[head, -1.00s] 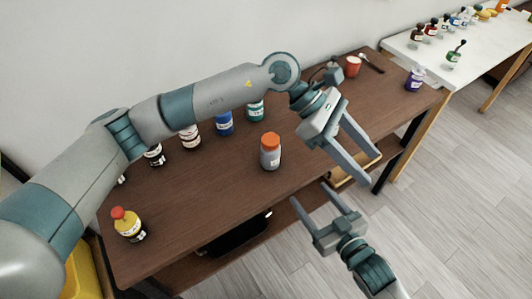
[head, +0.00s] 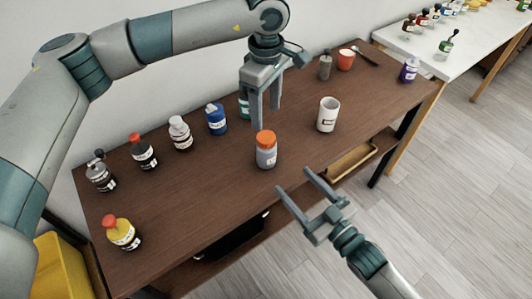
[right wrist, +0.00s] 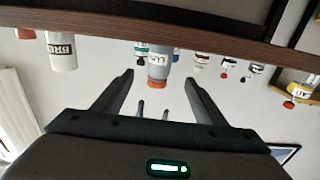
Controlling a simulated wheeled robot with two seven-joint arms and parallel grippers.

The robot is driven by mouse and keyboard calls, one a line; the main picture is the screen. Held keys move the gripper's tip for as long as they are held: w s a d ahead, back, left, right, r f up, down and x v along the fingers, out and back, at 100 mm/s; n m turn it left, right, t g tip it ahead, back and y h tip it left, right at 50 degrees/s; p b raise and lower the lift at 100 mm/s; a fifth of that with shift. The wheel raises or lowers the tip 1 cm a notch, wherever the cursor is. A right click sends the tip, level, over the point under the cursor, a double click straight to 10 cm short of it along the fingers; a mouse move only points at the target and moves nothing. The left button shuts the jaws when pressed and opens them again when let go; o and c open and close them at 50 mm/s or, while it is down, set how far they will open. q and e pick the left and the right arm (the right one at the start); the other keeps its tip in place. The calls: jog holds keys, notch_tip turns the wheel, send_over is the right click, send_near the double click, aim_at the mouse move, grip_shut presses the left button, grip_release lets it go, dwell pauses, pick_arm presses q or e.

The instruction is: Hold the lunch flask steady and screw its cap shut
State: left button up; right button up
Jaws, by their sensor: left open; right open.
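The lunch flask (head: 266,154) is a grey bottle with a white label and an orange cap (head: 265,137); it stands upright on the brown table. The cap sits on its top; I cannot tell how tight it is. My left gripper (head: 264,118) points down, open and empty, just above and behind the flask. My right gripper (head: 294,180) is open and empty at the table's front edge, its fingers pointing toward the flask without touching it. In the right wrist view, which is upside down, the flask (right wrist: 159,62) appears beyond and between the open fingers.
A white mug (head: 328,115) stands right of the flask. Several bottles line the table's back left, including a blue one (head: 216,120); a yellow bottle (head: 122,233) stands at the front left. A red cup (head: 346,60) is at the back right. The table left of the flask is clear.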

aim_at(260, 144)
jog(key=x, duration=1.7)
jog(key=shift+w, duration=0.1)
grip_shut()
